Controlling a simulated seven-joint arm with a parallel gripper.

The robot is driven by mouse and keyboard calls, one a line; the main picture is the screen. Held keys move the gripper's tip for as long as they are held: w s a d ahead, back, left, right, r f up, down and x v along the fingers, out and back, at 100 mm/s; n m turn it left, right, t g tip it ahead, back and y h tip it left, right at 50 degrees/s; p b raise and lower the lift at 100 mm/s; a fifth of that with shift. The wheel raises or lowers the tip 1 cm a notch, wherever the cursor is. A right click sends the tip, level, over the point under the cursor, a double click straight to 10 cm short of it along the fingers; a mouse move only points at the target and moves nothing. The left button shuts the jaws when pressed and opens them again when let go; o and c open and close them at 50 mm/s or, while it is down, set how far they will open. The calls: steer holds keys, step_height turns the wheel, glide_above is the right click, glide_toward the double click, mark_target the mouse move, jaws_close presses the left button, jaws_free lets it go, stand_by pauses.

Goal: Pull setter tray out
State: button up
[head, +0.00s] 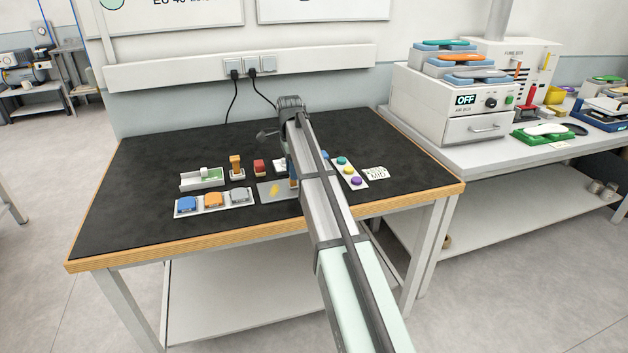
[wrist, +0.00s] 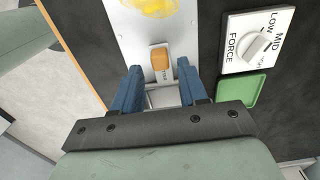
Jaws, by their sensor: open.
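In the wrist view an orange block (wrist: 160,59) sits on a small pale piece with a partly readable label (wrist: 162,76); this seems to be the setter tray's handle, though I cannot be sure. It lies at the edge of a light metal plate (wrist: 133,45) with a yellow patch. My gripper (wrist: 159,68) is open, its two blue fingers on either side of the orange block, with a gap to each. A grey surface shows between the fingers below the label. In the head view the plate (head: 264,197) is partly hidden by my arm.
Right of the fingers are a force dial panel (wrist: 240,57) and a green square (wrist: 266,89). The black bench (head: 130,190) carries a tray of blue, orange and grey pads (head: 214,200), an orange block (head: 236,163) and a red block (head: 260,166). The bench's left side is clear.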

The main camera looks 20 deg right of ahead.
mark_target(267, 191)
steer(key=shift+f, duration=2.25)
steer(key=shift+r, duration=0.1)
stand_by(0.3)
steer(key=c, duration=0.6)
steer(key=shift+a, duration=4.4)
steer(key=o, duration=0.6)
steer(key=shift+r, duration=0.1)
step_height(267, 191, up, 7)
steer(key=shift+w, duration=0.1)
